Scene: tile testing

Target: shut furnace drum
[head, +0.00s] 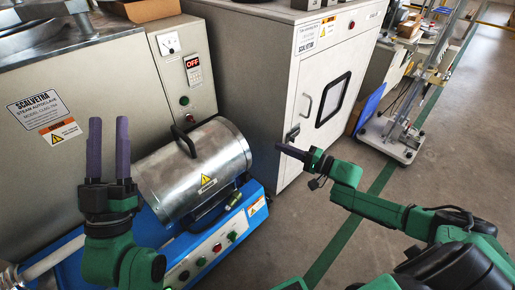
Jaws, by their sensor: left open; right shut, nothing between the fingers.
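The furnace drum (218,160) is a shiny silver cylinder with a yellow warning label, lying on a blue base unit (254,190). A black bar handle (184,143) stands on its upper side, and another dark handle (209,204) shows along its lower front. I cannot tell whether the drum's halves meet. My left gripper (109,122) is open and empty, fingers pointing up, left of the drum and apart from its handle. My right gripper (279,148) is shut and empty, pointing left, to the right of the drum and in front of the cabinet.
A grey steam autoclave (100,85) stands behind and left of the drum. A grey cabinet (263,85) with a windowed door and handles stands behind right. Buttons line the base's front panel (216,248). A wheeled stand (398,140) is far right. Open floor (325,200) lies at right.

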